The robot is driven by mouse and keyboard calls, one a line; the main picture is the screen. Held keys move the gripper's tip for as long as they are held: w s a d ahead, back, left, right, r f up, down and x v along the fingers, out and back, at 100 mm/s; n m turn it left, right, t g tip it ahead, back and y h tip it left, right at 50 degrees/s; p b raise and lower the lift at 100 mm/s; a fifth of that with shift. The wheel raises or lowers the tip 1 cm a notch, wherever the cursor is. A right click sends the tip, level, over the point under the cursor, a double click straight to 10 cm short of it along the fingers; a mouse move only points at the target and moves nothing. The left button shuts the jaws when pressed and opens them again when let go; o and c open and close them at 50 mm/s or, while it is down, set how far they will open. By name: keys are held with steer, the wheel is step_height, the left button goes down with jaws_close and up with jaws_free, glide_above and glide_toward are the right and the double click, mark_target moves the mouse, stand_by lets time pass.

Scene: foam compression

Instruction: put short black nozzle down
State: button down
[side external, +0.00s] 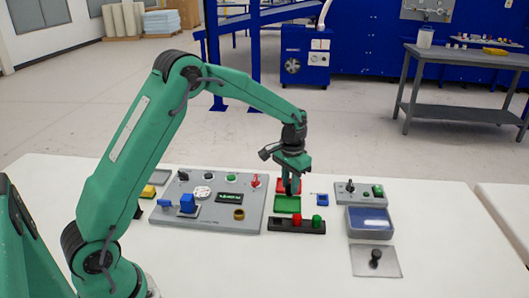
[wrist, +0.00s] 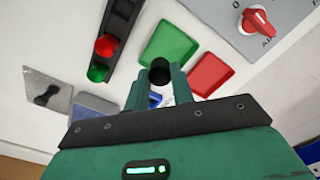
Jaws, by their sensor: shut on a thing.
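My gripper (side external: 291,188) hangs fingers-down over the small trays near the middle of the table. In the wrist view its fingers (wrist: 158,80) are shut on the short black nozzle (wrist: 159,72), whose round dark end shows between the fingertips. In the side view the nozzle is hard to make out. The green tray (side external: 287,205) lies just in front of the fingers and also shows in the wrist view (wrist: 175,35). The red tray (side external: 282,184) is just behind them and also shows in the wrist view (wrist: 213,74). Both look empty where visible. The gap under the nozzle cannot be told.
A black rack (side external: 284,226) holds red and green pieces in front of the green tray. The grey control panel (side external: 222,214) is left.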

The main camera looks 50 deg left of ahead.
steer(key=shift+w+a+f, duration=0.3)
steer(key=shift+a+f, duration=0.1)
steer(key=shift+a, duration=0.25)
steer(key=shift+f, duration=0.15)
steer(key=shift+f, duration=1.85)
steer(key=shift+f, duration=0.15)
steer(key=c, duration=1.2)
jaws_free()
